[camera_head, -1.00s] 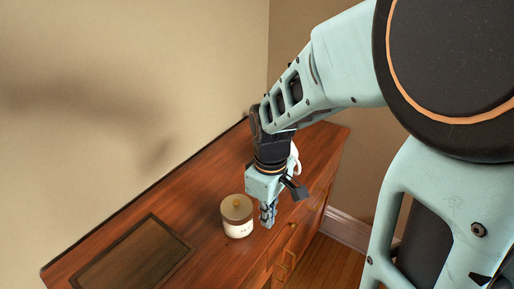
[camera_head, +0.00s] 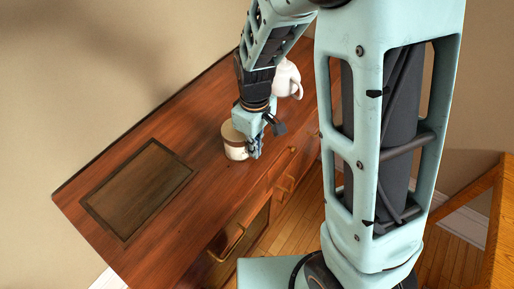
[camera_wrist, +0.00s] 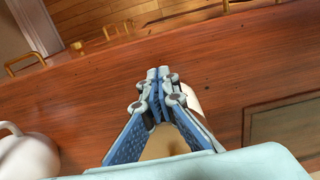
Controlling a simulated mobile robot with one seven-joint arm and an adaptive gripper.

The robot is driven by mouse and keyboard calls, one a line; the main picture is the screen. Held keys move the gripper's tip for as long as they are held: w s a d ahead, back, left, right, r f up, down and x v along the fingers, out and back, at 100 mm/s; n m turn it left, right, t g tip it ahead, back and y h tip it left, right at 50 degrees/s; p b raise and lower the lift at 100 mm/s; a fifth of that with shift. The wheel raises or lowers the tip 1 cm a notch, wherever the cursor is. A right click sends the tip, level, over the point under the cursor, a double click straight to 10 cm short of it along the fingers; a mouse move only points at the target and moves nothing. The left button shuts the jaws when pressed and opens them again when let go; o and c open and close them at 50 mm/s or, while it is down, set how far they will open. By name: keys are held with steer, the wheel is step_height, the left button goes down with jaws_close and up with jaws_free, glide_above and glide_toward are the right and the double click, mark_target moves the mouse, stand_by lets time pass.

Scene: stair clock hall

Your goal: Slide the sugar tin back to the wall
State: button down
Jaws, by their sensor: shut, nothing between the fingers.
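My gripper (camera_head: 254,152) is shut and empty, pointing down at the tin's drawer side. It is very close to the tin; I cannot tell whether they touch. In the wrist view the closed fingers (camera_wrist: 160,78) stand in front of the tin's tan lid (camera_wrist: 165,146), and hide part of it. Bare wood lies between the tin and the wall.
A white jug-like vessel (camera_head: 288,80) stands farther along the cabinet top, behind my wrist; it also shows in the wrist view (camera_wrist: 25,155). A dark inset panel (camera_head: 140,190) lies on the other side. Drawer handles (camera_head: 283,186) stick out in front. A wooden furniture edge (camera_head: 492,225) is at right.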

steer(key=w+a+p, duration=0.1)
steer(key=w+a, duration=0.4)
steer(key=a, duration=0.2)
steer(key=w+a+p, duration=0.1)
steer(key=w+a, duration=0.5)
steer(key=a, duration=0.1)
steer(key=w+a+p, duration=0.1)
steer(key=w+a, duration=0.5)
steer(key=a, duration=0.2)
steer(key=shift+d, duration=0.1)
